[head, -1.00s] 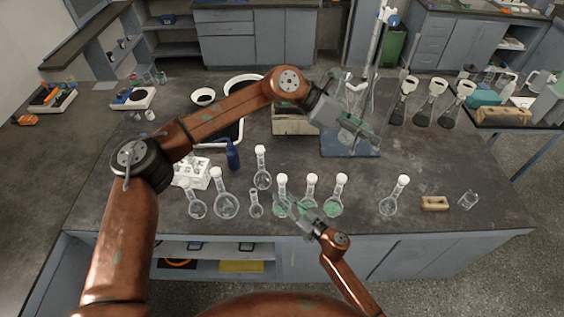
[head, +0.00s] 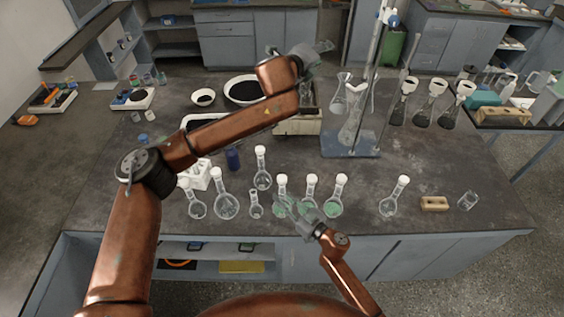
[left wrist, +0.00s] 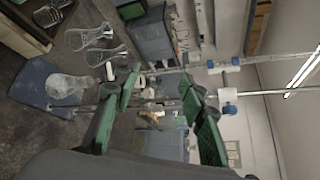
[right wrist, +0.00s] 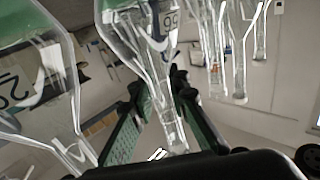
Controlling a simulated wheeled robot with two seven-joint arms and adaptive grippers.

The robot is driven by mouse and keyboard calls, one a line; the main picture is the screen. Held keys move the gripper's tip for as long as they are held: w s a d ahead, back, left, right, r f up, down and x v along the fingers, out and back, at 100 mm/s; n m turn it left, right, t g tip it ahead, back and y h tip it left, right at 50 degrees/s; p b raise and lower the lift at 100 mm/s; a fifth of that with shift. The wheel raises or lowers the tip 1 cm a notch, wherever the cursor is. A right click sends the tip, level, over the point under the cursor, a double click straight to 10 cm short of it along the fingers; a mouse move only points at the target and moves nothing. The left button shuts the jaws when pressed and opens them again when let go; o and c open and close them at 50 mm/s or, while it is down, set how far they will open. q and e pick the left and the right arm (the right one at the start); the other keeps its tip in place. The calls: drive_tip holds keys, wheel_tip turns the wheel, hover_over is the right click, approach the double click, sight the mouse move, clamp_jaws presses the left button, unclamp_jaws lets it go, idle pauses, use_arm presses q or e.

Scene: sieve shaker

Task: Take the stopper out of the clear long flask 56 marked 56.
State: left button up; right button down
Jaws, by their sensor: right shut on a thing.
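The clear flask 56 (right wrist: 150,40) shows in the right wrist view, its printed 56 inverted and its narrow neck running down between my fingers. My right gripper (right wrist: 158,95) is shut around that neck; the stopper end is close to the palm and not clearly visible. In the head view the right gripper (head: 283,203) is low at the front flask row, where I cannot clearly pick out flask 56. My left gripper (head: 322,47) is raised over the back of the table; its fingers (left wrist: 165,85) are apart and empty in the left wrist view.
A green-tinted flask (right wrist: 35,85) marked 20 is close beside flask 56. White-stoppered flasks (head: 223,205) flank the right gripper in the head view. A blue-based stand (head: 350,150) is at the back right. The table between flasks and stand (head: 320,165) is clear.

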use_arm(q)
wheel_tip(320, 180, down, 8)
drive_tip(key=s+a+n+g+y, duration=0.1)
drive_tip(key=a+g+y, duration=0.1)
drive_tip(key=a, duration=0.1)
use_arm(e)
drive_tip(key=shift+f, duration=0.15)
use_arm(q)
drive_tip(key=m+g+y, duration=0.2)
drive_tip(key=g+y, duration=0.4)
drive_tip(key=g, duration=0.5)
hover_over(282, 178)
wheel_tip(282, 178, down, 17)
drive_tip(key=shift+r, duration=0.2)
drive_tip(key=shift+f, duration=3.9)
drive_tip(key=shift+c, duration=0.2)
